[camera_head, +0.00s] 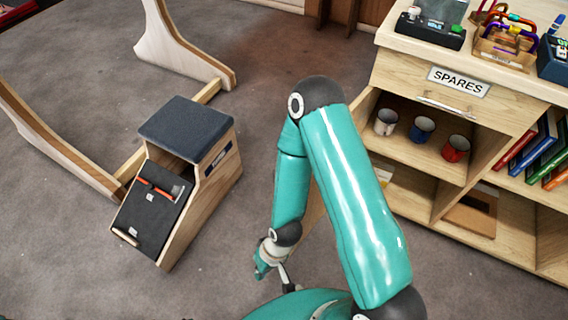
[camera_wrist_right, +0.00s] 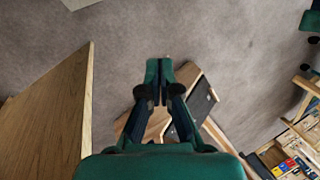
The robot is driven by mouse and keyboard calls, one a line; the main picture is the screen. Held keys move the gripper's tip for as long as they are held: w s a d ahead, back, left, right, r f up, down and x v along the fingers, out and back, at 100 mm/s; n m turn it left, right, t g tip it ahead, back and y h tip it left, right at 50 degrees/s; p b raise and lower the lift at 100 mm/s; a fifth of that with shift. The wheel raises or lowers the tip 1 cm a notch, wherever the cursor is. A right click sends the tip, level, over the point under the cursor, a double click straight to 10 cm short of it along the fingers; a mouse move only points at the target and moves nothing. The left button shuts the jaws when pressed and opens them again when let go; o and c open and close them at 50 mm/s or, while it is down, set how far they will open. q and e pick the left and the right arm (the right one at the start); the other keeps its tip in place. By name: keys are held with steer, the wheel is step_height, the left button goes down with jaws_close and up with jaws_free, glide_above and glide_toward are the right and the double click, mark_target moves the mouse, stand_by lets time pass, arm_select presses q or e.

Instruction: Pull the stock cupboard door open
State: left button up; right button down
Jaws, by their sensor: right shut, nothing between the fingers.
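The stock cupboard (camera_head: 515,225) is a pale wooden unit at the right of the head view, with an open compartment holding cups. Its door stands swung out from the front; a strip of it (camera_head: 311,212) shows between my arm links, and the rest is hidden by my right arm. In the right wrist view the door (camera_wrist_right: 55,115) is a flat wooden panel at the left. My right gripper (camera_head: 264,266) is low, beyond the door's free edge. In the wrist view its fingers (camera_wrist_right: 158,68) are together, empty and apart from the panel. My left gripper is not in view.
A wooden step box (camera_head: 187,128) with a dark pad stands on the grey floor at the left, beside curved wooden supports (camera_head: 180,48). A SPARES drawer (camera_head: 445,95) is above the cups. Books (camera_head: 540,150) fill the right compartment. Floor between box and cupboard is clear.

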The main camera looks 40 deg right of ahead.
steer(key=w+d+r+n+g+h+p, duration=0.1)
steer(key=w+d+r+n+p, duration=0.1)
steer(key=w+r, duration=0.4)
steer(key=w+d+r+n+p, duration=0.1)
steer(key=w+r+p, duration=0.2)
steer(key=w+r, duration=0.3)
steer(key=w+d+r+n+g+h+p, duration=0.1)
steer(key=w+d+r+h, duration=0.15)
steer(key=d+r, duration=0.55)
steer(key=w+d+r+n+g+h+p, duration=0.1)
steer(key=w+d+r+p, duration=0.15)
steer(key=r, duration=0.95)
steer(key=shift+m, duration=0.3)
steer(key=s+f, duration=0.1)
steer(key=f, duration=0.2)
steer(key=s+d+f, duration=0.1)
steer(key=f, duration=0.2)
steer(key=s+d+f, duration=0.1)
steer(key=s+f, duration=0.1)
steer(key=f, duration=0.1)
steer(key=shift+s+f+b, duration=0.1)
steer(key=shift+f+b, duration=0.1)
steer(key=shift+b, duration=0.1)
steer(key=shift+s+d+f, duration=0.1)
steer(key=shift+s, duration=0.5)
